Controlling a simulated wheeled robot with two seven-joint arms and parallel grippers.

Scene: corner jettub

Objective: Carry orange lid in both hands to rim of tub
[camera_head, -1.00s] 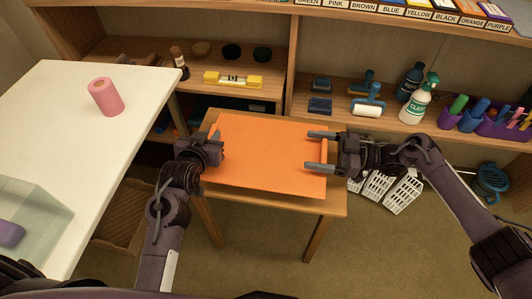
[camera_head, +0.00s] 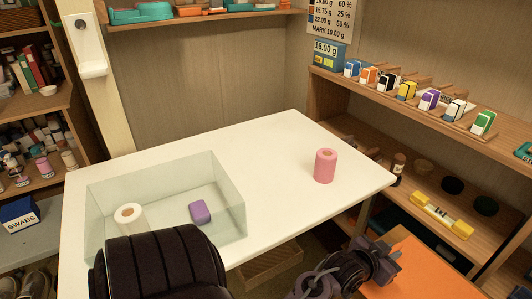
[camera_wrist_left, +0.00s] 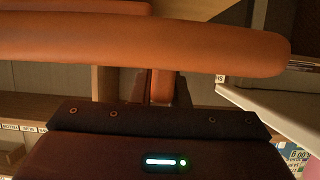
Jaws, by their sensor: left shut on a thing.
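The orange lid (camera_head: 428,272) is a flat orange panel at the bottom right of the head view, cut off by the frame edge. My left gripper (camera_head: 388,262) is shut on its left edge. In the left wrist view the lid (camera_wrist_left: 150,45) is a thick orange band crossing close in front of my jaws. The clear tub (camera_head: 215,232) stands on the white table at the left, apart from the lid, with its open top up. A white roll (camera_head: 129,216) and a purple block (camera_head: 201,212) are inside it. My right gripper is outside the view.
The white table (camera_head: 270,150) has a pink roll (camera_head: 325,166) standing near its right end. Its surface between tub and roll is clear. A wooden shelf (camera_head: 440,170) with a yellow level (camera_head: 441,215) stands at the right. A wall dispenser (camera_head: 87,45) hangs behind the tub.

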